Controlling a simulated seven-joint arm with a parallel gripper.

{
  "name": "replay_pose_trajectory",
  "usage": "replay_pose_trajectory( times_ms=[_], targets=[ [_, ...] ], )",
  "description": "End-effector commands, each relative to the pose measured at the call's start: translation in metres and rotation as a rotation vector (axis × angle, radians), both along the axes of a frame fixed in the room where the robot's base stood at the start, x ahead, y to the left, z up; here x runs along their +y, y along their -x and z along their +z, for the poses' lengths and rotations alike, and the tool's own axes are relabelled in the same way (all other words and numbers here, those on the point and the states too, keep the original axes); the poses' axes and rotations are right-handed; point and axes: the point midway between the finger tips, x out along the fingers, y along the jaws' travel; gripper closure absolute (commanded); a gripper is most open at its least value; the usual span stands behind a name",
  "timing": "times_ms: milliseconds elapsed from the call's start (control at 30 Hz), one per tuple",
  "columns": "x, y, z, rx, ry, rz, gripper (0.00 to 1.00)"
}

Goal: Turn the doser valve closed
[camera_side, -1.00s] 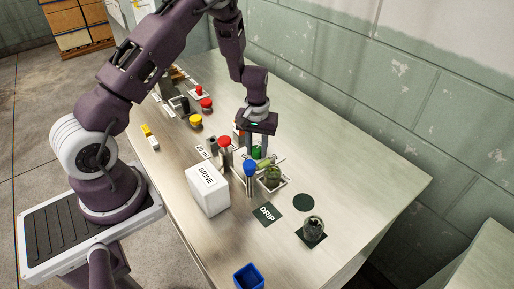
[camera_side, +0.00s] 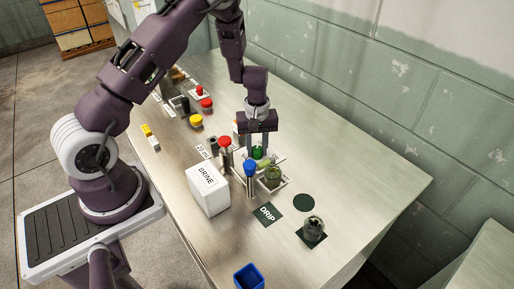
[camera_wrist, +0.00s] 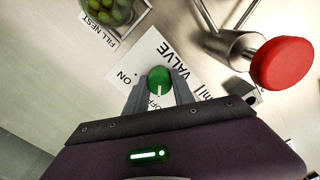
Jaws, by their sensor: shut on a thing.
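The doser valve is a green round knob (camera_side: 257,153) with a white line on top, on a white plate (camera_wrist: 150,50) marked VALVE, ON and OFF. It also shows in the wrist view (camera_wrist: 159,77). There the white line points down the picture, toward the OFF lettering, which a finger partly covers. My gripper (camera_wrist: 158,92) points down at the plate, one finger on each side of the knob, and is shut on it. In the side view my gripper (camera_side: 256,148) stands over the knob, its fingers partly hiding it.
A jar of green olives (camera_side: 272,176) stands in the fill nest beside the valve. A red-topped handle (camera_side: 225,142) and a blue-topped one (camera_side: 250,168) stand close by, near the white BRINE box (camera_side: 208,190).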

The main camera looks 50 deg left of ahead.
Motion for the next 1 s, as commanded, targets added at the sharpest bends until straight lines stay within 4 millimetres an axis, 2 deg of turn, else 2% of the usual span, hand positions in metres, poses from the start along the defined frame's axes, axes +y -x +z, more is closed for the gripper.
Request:
replay_pose_trajectory(
  times_ms=[233, 267, 333, 367, 667, 1000],
  targets=[
    [0.001, -0.001, 0.001, -0.004, -0.001, 0.002, 1.00],
    [0.001, -0.001, 0.001, -0.004, -0.001, 0.002, 0.64],
    [0.001, -0.001, 0.001, -0.004, 0.000, 0.002, 0.51],
    [0.000, -0.001, 0.001, -0.003, -0.001, 0.001, 0.48],
    [0.000, -0.001, 0.003, -0.003, -0.001, 0.000, 0.48],
    [0.000, -0.002, 0.064, -0.005, -0.002, -0.001, 0.48]
  ],
)
